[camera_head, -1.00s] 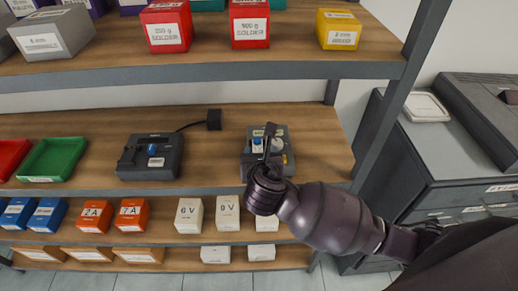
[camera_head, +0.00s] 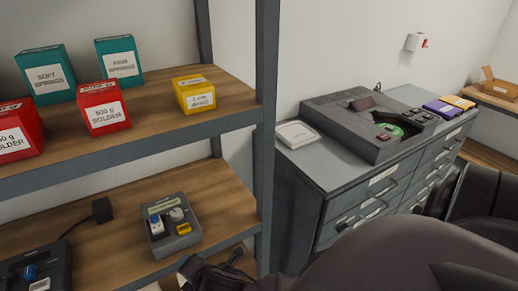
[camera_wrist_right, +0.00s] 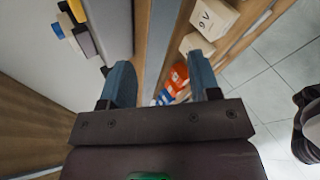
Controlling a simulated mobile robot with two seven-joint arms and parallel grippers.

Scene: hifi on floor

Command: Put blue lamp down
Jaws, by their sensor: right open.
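Another dark device (camera_head: 35,272), with a blue part on top, is cut off at the lower left of the head view. My right gripper (camera_wrist_right: 163,85) is open in the right wrist view, with nothing between its two blue-grey fingers. In the head view, my right arm comes in from the lower right, its end below the grey device. My left gripper is not in view.
A dark shelf post (camera_head: 267,120) stands right of the device. Red, teal and yellow boxes sit on the shelf above. A grey cabinet (camera_head: 345,200) to the right carries a large dark machine (camera_head: 350,125) and a pale tray (camera_head: 298,134). Bare shelf wood surrounds the grey device.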

